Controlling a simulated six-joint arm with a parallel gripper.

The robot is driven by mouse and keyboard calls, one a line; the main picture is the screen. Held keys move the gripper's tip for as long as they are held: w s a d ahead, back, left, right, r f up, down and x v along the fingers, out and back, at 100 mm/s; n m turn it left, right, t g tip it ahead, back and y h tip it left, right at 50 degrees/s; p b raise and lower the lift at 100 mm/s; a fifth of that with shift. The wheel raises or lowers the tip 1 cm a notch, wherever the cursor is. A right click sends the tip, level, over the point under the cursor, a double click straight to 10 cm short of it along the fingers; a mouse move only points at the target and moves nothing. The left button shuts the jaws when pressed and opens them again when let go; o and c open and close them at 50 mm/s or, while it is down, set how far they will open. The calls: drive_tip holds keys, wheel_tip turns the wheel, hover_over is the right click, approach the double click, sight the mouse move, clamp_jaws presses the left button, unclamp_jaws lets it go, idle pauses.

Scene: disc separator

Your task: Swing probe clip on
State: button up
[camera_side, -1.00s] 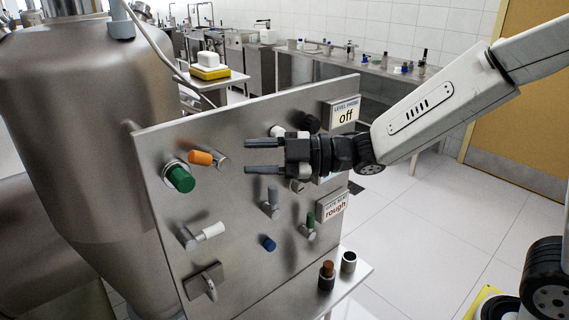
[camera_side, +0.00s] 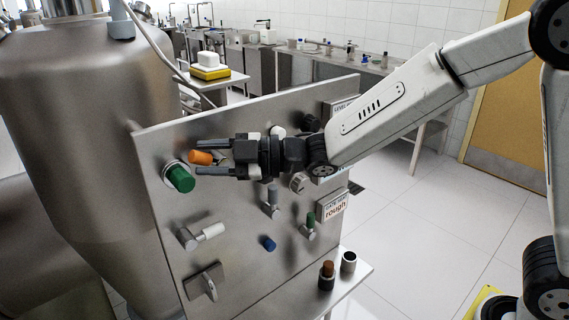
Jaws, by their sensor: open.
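My gripper (camera_side: 199,157) is open and points left in front of the upper part of the metal panel (camera_side: 240,275). Its two fingers appear above and below the orange-tipped lever (camera_side: 202,158) in the picture; I cannot tell whether they touch it. A green knob (camera_side: 180,179) is just below and left of the fingertips. No part is labelled as the probe clip, so I cannot tell which it is.
A large steel vessel (camera_side: 80,120) stands at left.

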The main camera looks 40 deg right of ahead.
drive_tip(key=shift+c, duration=0.2)
clamp_jaws()
drive_tip(key=shift+a+f+n+g+h, duration=0.2)
drive_tip(key=shift+n+g+h, duration=0.1)
drive_tip(key=shift+n+h, duration=0.2)
drive_tip(key=shift+a+f+n+g+h, duration=0.15)
drive_tip(key=shift+n+g+h, duration=0.15)
drive_tip(key=shift+n+h, duration=0.15)
drive_tip(key=shift+f+n+g+h, duration=0.25)
drive_tip(key=shift+g+h, duration=0.05)
drive_tip(key=shift+h, duration=0.35)
drive_tip(key=shift+o, duration=0.2)
unclamp_jaws()
